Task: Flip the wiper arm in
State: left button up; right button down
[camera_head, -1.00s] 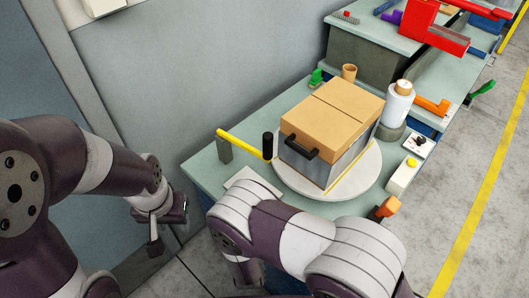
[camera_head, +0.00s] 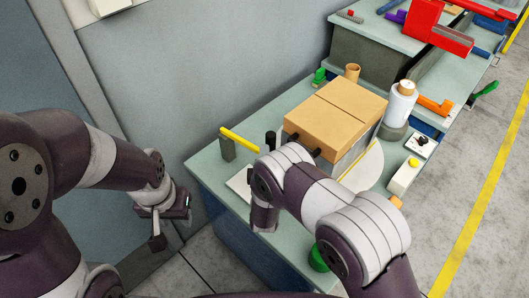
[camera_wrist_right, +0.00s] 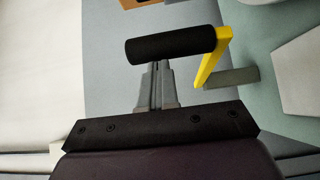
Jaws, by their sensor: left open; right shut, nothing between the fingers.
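The wiper arm is a yellow bar (camera_head: 240,139) on a grey post (camera_head: 227,149), with an upright black handle (camera_head: 270,140) at its right end. It points toward the box on the turntable. In the right wrist view the black handle (camera_wrist_right: 170,45) lies across the picture, joined to the yellow bar (camera_wrist_right: 214,58). My right gripper (camera_wrist_right: 156,68) is shut and empty, its fingertips right at the handle; whether they touch it I cannot tell. My right forearm hides this gripper in the head view. My left gripper (camera_head: 172,218) is open, left of the table and away from the wiper.
A brown-topped box (camera_head: 335,112) stands on a round white turntable (camera_head: 368,172), partly covered by my right arm. A white bobbin (camera_head: 399,105) stands behind it at right. A cream box with a yellow button (camera_head: 403,177) is at the right edge. A grey wall is at left.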

jog(key=w+d+b, duration=0.2)
jog(key=w+d, duration=0.2)
jog(key=w, duration=0.1)
jog(key=shift+w+d, duration=0.2)
jog(key=shift+d, duration=0.15)
dwell(0.3)
